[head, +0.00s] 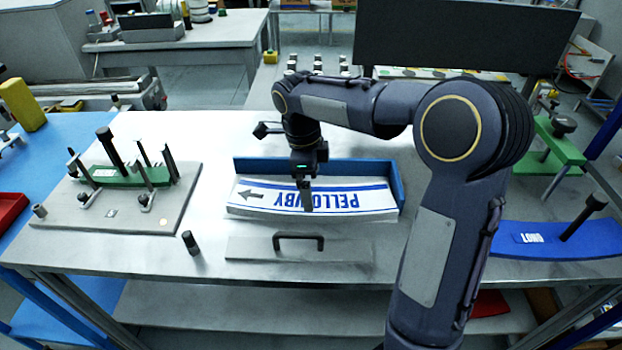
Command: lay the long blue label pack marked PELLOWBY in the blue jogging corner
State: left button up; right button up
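The long label pack marked PELLOWBY (352,199) is white with blue stripes and lettering, and reads upside down in the head view. It lies lengthwise inside the blue jogging corner (394,178), along its back wall and with its right end by the right wall. Whether it touches the walls or lies fully flat is unclear. My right gripper (307,196) points down over the middle of the pack, its fingers overlapping the lettering. The fingers line up in this view, so their gap and any grip are hidden. My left gripper is not in view.
A flat plate with a black handle (299,238) lies in front of the corner. A small dark knob (190,243) stands left of it. A grey fixture plate (165,214) with a green block and clamps is at the left. A blue curved piece (530,239) is at the right.

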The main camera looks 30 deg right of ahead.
jog(key=shift+r, duration=0.3)
notch_tip(320, 180, up, 12)
jog(key=a+p, duration=0.1)
jog(key=p, duration=0.1)
jog(key=s+a+f+n+t+y, duration=0.2)
jog(key=s+f+n, duration=0.3)
jog(key=s+n, duration=0.6)
jog(key=s+a+f+n+t+y, duration=0.3)
jog(key=s+a+f+n+t, duration=0.1)
jog(key=s+n, duration=0.7)
jog(key=shift+a+f+n, duration=0.15)
jog(key=shift+f+n, duration=0.55)
jog(key=shift+n, duration=0.2)
